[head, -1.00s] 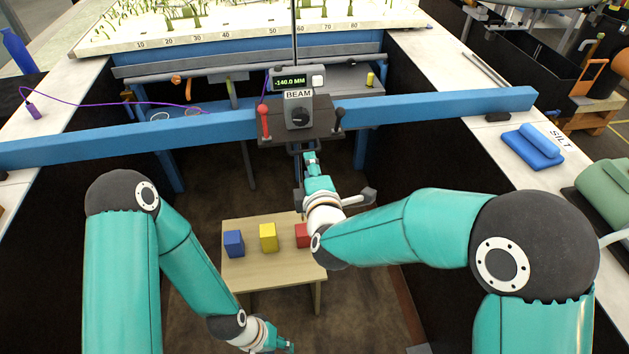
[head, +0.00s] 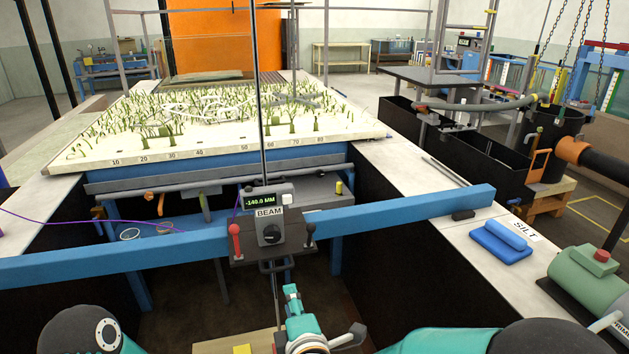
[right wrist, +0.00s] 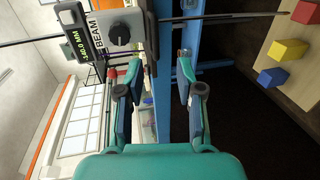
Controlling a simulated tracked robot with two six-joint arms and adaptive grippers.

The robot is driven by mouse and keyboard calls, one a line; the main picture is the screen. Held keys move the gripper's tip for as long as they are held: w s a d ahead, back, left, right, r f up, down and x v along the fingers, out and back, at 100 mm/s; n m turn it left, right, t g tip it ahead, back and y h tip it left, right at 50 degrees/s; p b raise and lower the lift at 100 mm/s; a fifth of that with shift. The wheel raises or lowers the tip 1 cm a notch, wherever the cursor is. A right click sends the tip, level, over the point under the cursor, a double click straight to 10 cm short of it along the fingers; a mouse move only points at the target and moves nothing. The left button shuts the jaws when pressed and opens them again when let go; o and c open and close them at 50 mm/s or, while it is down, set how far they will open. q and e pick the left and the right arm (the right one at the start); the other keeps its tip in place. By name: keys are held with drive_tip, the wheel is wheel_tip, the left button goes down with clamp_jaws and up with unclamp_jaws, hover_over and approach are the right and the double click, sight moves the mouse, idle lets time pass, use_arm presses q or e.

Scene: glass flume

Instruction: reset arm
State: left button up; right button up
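My right gripper (head: 292,293) is in front of and below the gauge box marked BEAM (head: 268,228), whose display reads -140.0 MM. In the right wrist view my right gripper (right wrist: 159,80) has its two fingers spread apart, with nothing held between them. The gauge box (right wrist: 118,27) shows there at the upper left, apart from the fingers. The box sits on a blue beam (head: 400,211) that spans the flume. Only my left arm's dark joint shows at the lower left of the head view; my left gripper is out of the picture.
A wooden stand (right wrist: 288,65) bears a red block (right wrist: 307,12), a yellow block (right wrist: 289,49) and a blue block (right wrist: 272,77). A planted sand bed (head: 220,125) lies beyond the beam. A blue cloth-like roll (head: 501,242) lies on the right ledge.

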drive_tip(key=w+d+f+m+g+h, duration=0.2)
drive_tip(key=w+d+f+m+h, duration=0.15)
drive_tip(key=d+f, duration=0.85)
drive_tip(key=s+d+f+m+g, duration=0.25)
drive_tip(key=s+d+f, duration=0.25)
drive_tip(key=d+f, duration=0.4)
drive_tip(key=s+d+f+m+g, duration=0.1)
drive_tip(key=s+f+m+g, duration=0.55)
drive_tip(key=s+f, duration=0.55)
drive_tip(key=s+a+m+g+y, duration=0.3)
drive_tip(key=s+m, duration=0.7)
drive_tip(key=m, duration=0.1)
drive_tip(key=shift+s+a, duration=0.2)
drive_tip(key=shift+a, duration=0.05)
drive_tip(key=shift+r, duration=0.1)
drive_tip(key=shift+s, duration=0.1)
